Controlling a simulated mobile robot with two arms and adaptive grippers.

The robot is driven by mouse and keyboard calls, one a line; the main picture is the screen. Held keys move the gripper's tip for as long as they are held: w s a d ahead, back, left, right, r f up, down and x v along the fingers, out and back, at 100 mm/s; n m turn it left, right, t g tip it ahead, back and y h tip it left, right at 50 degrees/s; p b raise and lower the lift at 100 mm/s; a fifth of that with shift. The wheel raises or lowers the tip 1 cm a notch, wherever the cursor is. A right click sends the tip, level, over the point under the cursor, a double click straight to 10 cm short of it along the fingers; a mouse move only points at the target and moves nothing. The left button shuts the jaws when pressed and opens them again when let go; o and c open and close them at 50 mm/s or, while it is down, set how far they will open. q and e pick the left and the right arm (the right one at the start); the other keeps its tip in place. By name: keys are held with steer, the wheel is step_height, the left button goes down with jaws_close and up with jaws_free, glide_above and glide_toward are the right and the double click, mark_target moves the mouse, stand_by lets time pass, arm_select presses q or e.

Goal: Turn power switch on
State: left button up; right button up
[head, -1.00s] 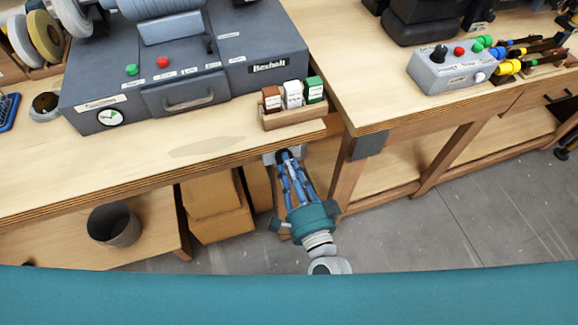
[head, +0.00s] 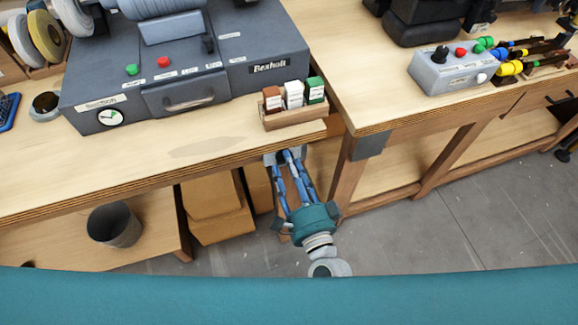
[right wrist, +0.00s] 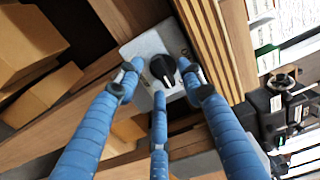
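The power switch, a light grey box (right wrist: 150,45) with a black rotary knob (right wrist: 163,68), shows in the right wrist view beside the workbench edge. In the head view only a bit of this grey box (head: 269,158) shows at the bench's front edge, mostly behind my fingers. My right gripper (head: 288,156) points at it from below. Its blue fingers are spread open in the right wrist view (right wrist: 160,83), with tips on both sides of the knob and one below it. I cannot tell whether they touch it. My left gripper is not in view.
A dark grey machine (head: 235,75) and a wooden holder with small boxes (head: 296,116) stand on the bench above. A grey control box (head: 447,75) is on the right bench. Cardboard boxes (head: 215,205) and a bin (head: 114,225) sit below. The right bench's leg (head: 353,180) is close beside my gripper.

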steer(key=v, duration=1.2)
stand_by(0.5)
steer(key=s+d+f+n+g+h, duration=0.1)
steer(key=s+d+f+n+g, duration=0.2)
steer(key=f, duration=0.8)
steer(key=s+d+f+n+g, duration=0.1)
steer(key=d+f+n+g, duration=0.3)
steer(key=f, duration=0.7)
steer(key=s+d+f+n+g+h, duration=0.1)
steer(key=s+d+f+n, duration=0.3)
steer(key=f, duration=0.8)
steer(key=s+d+f+n+g+h, duration=0.1)
steer(key=s+d+f+n+g, duration=0.2)
steer(key=s+f, duration=0.4)
steer(key=s+d+f+n+g+h, duration=0.2)
steer(key=s+d+f+g, duration=0.3)
steer(key=s, duration=0.7)
step_height(320, 180, down, 3)
steer(key=shift+s+d+r+n+h, duration=0.1)
steer(key=shift+s+d+n+h, duration=0.2)
steer(key=shift+n, duration=0.2)
